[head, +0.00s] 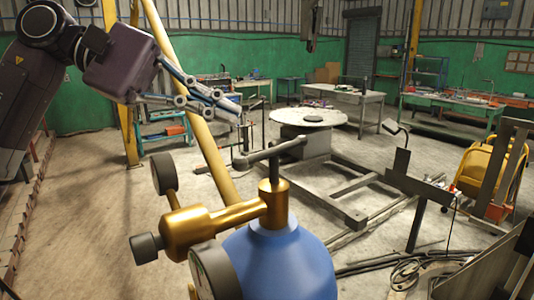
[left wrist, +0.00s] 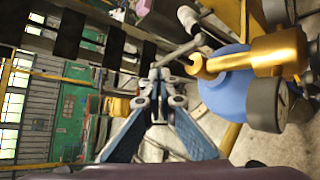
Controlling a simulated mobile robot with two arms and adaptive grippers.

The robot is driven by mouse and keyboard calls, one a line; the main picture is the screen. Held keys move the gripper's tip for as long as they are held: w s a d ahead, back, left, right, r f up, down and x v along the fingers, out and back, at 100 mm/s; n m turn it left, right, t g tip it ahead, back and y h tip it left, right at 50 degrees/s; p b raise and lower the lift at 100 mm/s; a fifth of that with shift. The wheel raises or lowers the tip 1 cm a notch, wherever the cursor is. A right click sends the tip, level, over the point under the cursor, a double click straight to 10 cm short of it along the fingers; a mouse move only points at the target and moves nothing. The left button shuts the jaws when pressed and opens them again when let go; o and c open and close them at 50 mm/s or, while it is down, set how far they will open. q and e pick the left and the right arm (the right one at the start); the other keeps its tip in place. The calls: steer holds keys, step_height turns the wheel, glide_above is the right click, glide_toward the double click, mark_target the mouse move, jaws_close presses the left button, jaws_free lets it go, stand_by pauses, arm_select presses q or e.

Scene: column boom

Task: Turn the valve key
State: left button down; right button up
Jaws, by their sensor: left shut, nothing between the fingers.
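The valve key (head: 272,152) is a dark grey bar with an upright stem, on top of the brass valve (head: 272,205). The valve sits on a blue gas cylinder (head: 280,262). My left gripper (head: 236,112) is shut and empty, above and to the left of the key in the head view, apart from it. In the left wrist view the shut fingers (left wrist: 158,78) show in front of the key (left wrist: 182,52), with the brass valve (left wrist: 262,58) and blue cylinder (left wrist: 225,95) to the right. My right gripper is not in view.
Round dark gauges (head: 164,173) and a black knob (head: 146,248) stick out from the brass valve on the left. A yellow post (head: 195,110) rises behind the gripper. A round table (head: 310,117), a metal floor frame (head: 345,195) and workbenches stand farther back.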

arm_select(q)
steer(key=w+a+f+m+h+b, duration=0.2)
steer(key=w+a+m+h, duration=0.15)
steer(key=a+m, duration=0.25)
steer(key=m+p, duration=0.1)
steer(key=p, duration=0.5)
glide_toward(295, 141)
steer(key=w+d, duration=0.2)
steer(key=d, duration=0.3)
steer(key=shift+s+d+f+t, duration=0.35)
steer(key=shift+s+f, duration=0.15)
steer(key=shift+f, duration=0.1)
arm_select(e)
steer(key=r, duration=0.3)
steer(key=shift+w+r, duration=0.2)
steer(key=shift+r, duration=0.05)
arm_select(q)
steer(key=shift+f, duration=0.1)
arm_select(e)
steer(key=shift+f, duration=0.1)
